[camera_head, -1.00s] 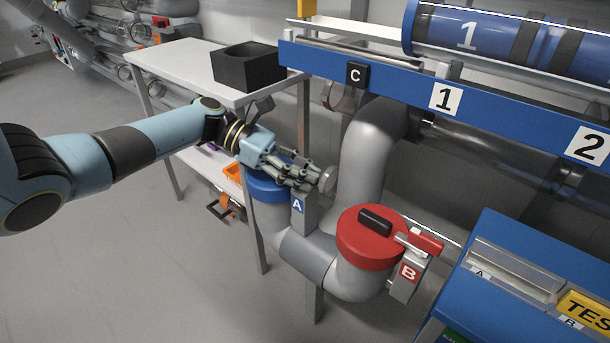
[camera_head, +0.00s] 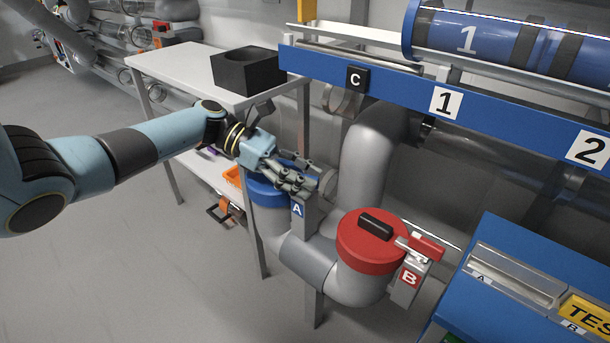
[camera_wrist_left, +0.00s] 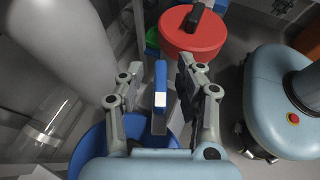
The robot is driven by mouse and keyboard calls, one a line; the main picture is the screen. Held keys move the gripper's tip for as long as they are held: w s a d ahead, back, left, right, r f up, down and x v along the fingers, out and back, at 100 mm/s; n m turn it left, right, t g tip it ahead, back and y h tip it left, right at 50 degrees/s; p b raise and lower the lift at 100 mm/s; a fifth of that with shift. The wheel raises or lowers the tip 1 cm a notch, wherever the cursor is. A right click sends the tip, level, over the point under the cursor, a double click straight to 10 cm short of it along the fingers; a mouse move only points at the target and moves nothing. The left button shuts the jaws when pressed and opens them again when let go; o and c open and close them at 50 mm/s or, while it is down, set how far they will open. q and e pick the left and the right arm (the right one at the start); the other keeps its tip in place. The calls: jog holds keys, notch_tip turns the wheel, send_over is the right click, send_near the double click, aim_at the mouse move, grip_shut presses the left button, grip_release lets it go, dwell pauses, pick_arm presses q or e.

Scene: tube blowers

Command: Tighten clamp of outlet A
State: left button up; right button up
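Outlet A has a blue lid (camera_head: 262,192) and a grey clamp post (camera_head: 306,215) with a blue "A" label. My left gripper (camera_head: 308,178) is over the lid's right edge, beside the top of the post. In the left wrist view, the blue clamp handle (camera_wrist_left: 160,82) stands between the two fingers of this gripper (camera_wrist_left: 162,78). Gaps show on both sides of the handle, so the gripper is open around it. The blue lid also shows below the gripper (camera_wrist_left: 92,146). In the head view the fingers hide the handle. My right gripper is not in view.
Outlet B with its red lid (camera_head: 362,251) and red-handled clamp (camera_head: 424,247) is close to the right. A grey pipe (camera_head: 370,160) rises behind the outlets. A blue rail (camera_head: 400,88) runs above. A white table (camera_head: 183,65) with a black box (camera_head: 247,72) stands behind my left arm.

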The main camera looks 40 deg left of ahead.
pick_arm(q)
jog(key=v, duration=1.2)
jog(key=shift+f, duration=0.1)
